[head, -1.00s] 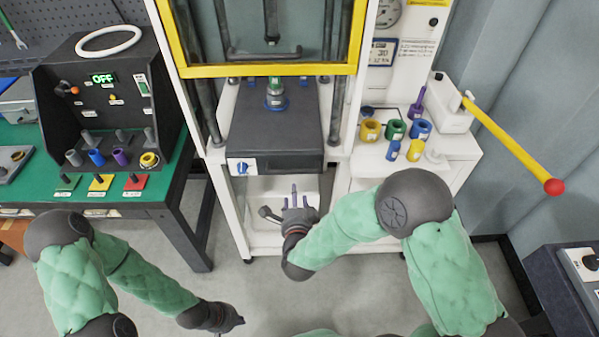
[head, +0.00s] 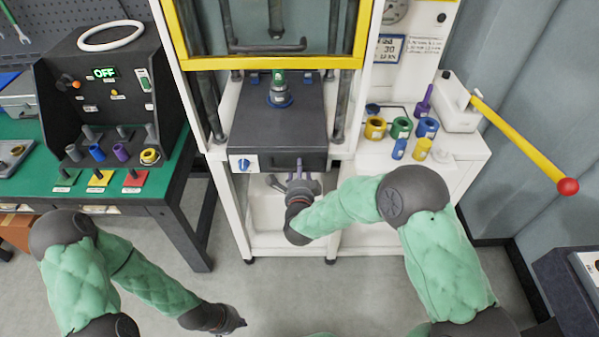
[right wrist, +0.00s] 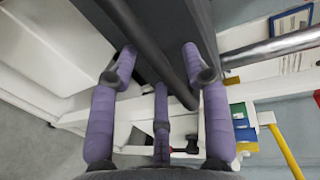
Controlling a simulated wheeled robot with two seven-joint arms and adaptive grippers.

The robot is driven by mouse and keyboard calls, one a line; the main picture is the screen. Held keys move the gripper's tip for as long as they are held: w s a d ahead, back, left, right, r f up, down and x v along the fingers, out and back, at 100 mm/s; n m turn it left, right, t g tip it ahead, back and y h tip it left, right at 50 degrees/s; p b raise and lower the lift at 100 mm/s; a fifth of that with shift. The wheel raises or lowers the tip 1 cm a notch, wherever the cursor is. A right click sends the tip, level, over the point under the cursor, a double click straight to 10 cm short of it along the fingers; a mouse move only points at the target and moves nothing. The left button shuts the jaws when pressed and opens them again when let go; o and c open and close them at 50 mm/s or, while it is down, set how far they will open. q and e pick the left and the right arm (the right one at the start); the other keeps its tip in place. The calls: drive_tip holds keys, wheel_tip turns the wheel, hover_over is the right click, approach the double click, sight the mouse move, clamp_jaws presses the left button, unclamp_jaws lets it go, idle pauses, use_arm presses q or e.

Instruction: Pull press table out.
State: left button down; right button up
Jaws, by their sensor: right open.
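My right gripper (head: 299,172) is just at the front of the press table. In the right wrist view its purple fingers (right wrist: 160,72) are spread apart, with a dark handle bar (right wrist: 160,50) passing between them; I cannot tell whether they touch it. My left gripper (head: 238,322) is low over the floor, away from the press; its fingers are too small to judge.
A yellow-framed guard (head: 270,63) is above the press table. Coloured rings and cylinders (head: 400,128) stand on the white side shelf, beside a yellow lever with a red ball (head: 568,186). A green bench (head: 110,196) with a control box stands at left. Floor in front is clear.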

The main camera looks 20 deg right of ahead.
use_arm(q)
drive_tip(key=shift+f, duration=0.15)
use_arm(e)
drive_tip(key=shift+w+d+f, duration=0.1)
drive_tip(key=shift+w+d, duration=0.05)
drive_tip(key=shift+w, duration=0.45)
drive_tip(key=shift+c, duration=0.3)
clamp_jaws()
drive_tip(key=shift+s, duration=0.1)
